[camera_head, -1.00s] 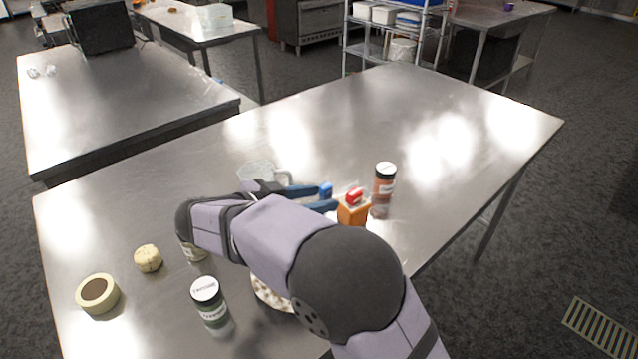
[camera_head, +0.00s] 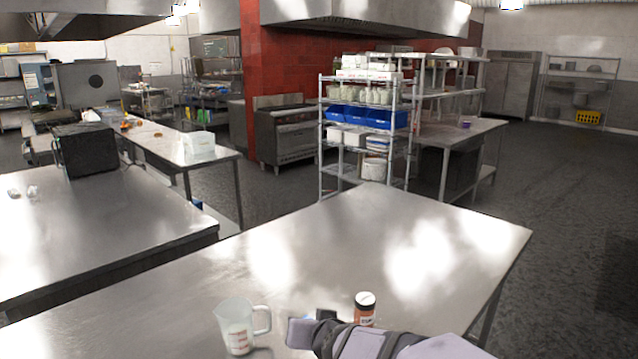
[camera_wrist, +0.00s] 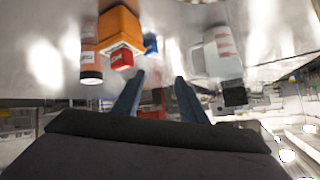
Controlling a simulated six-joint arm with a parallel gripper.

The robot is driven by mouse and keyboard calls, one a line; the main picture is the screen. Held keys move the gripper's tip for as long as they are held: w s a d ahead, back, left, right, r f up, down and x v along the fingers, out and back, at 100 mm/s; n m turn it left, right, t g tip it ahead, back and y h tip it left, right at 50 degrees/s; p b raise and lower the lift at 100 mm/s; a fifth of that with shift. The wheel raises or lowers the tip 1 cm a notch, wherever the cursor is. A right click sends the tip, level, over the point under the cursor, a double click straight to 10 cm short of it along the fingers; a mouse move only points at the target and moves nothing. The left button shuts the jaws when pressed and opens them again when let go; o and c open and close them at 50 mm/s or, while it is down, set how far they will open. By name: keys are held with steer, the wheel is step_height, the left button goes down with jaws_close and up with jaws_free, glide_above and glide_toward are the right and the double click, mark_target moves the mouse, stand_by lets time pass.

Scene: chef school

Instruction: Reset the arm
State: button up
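My gripper (camera_wrist: 157,92) shows in the wrist view, its two blue fingers apart with nothing between them. In the head view, part of my arm shows at the bottom edge, and my fingers cannot be made out clearly. The wrist view is upside down. It shows an orange container with a red top (camera_wrist: 120,28), a spice bottle (camera_wrist: 91,65) beside it and a clear measuring jug (camera_wrist: 220,55) on the other side.
The steel table (camera_head: 350,235) is clear beyond the jug and bottle. Another steel table (camera_head: 100,220) stands at left with a black box (camera_head: 85,150). A wire shelf (camera_head: 362,125) with blue bins and an oven (camera_head: 287,133) stand behind.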

steer(key=s+d+f+g, duration=0.1)
steer(key=s+d+f, duration=0.1)
steer(key=s, duration=0.2)
steer(key=s+d+f+g, duration=0.2)
steer(key=s+d+f, duration=0.1)
steer(key=s, duration=0.1)
steer(key=s+d+f+n+g, duration=0.1)
steer(key=s+d+f+g, duration=0.1)
steer(key=s, duration=0.3)
steer(key=shift+s+d+f+h+p, duration=0.1)
steer(key=shift+d+f+h+p, duration=0.15)
steer(key=shift+d+h+p, duration=0.2)
steer(key=s+d+f+g+h, duration=0.1)
steer(key=s+d+f+g, duration=0.1)
steer(key=s+d, duration=0.2)
steer(key=s+d+f+g+h, duration=0.1)
steer(key=s+d+f+g, duration=0.1)
steer(key=s, duration=0.8)
steer(key=d+g, duration=0.1)
steer(key=d, duration=0.1)
steer(key=shift+d+f+m, duration=0.25)
steer(key=shift+d+m, duration=0.15)
